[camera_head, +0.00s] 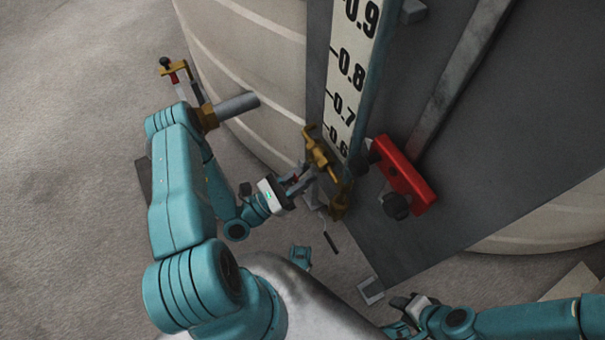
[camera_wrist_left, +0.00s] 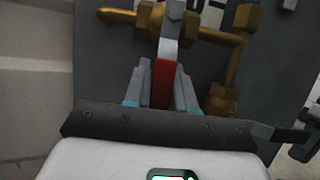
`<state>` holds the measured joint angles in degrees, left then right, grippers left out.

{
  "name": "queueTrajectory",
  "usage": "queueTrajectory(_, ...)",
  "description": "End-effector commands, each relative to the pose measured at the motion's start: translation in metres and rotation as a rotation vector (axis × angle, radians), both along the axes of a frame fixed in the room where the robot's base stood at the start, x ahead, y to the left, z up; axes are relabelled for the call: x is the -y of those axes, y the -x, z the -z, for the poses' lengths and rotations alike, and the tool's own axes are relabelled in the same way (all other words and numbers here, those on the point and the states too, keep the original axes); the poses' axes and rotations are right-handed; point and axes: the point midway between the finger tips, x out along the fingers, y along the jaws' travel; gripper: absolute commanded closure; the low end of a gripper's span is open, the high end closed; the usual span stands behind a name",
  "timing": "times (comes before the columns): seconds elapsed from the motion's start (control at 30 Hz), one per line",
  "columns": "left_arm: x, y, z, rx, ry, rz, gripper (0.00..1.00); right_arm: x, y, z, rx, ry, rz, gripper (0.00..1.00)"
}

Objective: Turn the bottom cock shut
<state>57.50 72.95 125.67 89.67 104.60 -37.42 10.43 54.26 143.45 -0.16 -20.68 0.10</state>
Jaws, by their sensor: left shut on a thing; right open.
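The bottom cock (camera_head: 318,150) is a brass fitting at the foot of the white level gauge, with a further brass elbow (camera_head: 338,207) below it. My left gripper (camera_head: 302,181) is shut on its red-and-grey lever handle; in the left wrist view the red handle (camera_wrist_left: 162,82) sits between the two grey fingers. The brass body (camera_wrist_left: 205,35) shows just beyond the fingertips there. The handle's gripped part is partly hidden by the fingers. My right gripper (camera_head: 408,305) is low in the head view, open, empty and away from the cock.
The gauge board (camera_head: 350,75) with black numbers rises above the cock. A red block (camera_head: 403,175) with a dark knob (camera_head: 396,206) is close on the right. Another brass valve (camera_head: 205,115) with a grey pipe stands at the left by the tank. Open floor lies at the left.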

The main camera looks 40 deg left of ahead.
Motion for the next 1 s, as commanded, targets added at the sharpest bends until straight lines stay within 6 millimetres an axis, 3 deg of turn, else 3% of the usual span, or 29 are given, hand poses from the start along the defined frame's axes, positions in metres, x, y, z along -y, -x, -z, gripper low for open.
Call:
queueTrajectory(0.07,0.001,0.001,0.001,-0.004,0.006,0.004,1.00,0.000,0.000,0.000,0.000,0.000,0.000,0.57)
queueTrajectory(0.1,0.001,0.001,0.001,-0.004,0.006,0.004,0.66,0.000,0.000,0.000,0.000,0.000,0.000,0.57)
queueTrajectory(0.13,0.001,0.001,0.001,-0.003,0.005,0.004,0.56,0.000,0.000,0.000,0.000,0.000,0.000,0.57)
queueTrajectory(0.67,-0.002,0.004,0.002,-0.002,0.002,0.000,0.54,0.000,0.000,-0.001,0.000,0.000,0.000,0.57)
queueTrajectory(0.77,-0.007,0.016,0.007,-0.002,0.003,-0.003,0.54,0.000,0.000,-0.002,-0.001,0.000,-0.001,0.57)
queueTrajectory(1.0,-0.028,0.068,0.030,-0.004,0.001,-0.008,0.54,-0.001,0.001,-0.008,-0.002,-0.001,-0.005,0.57)
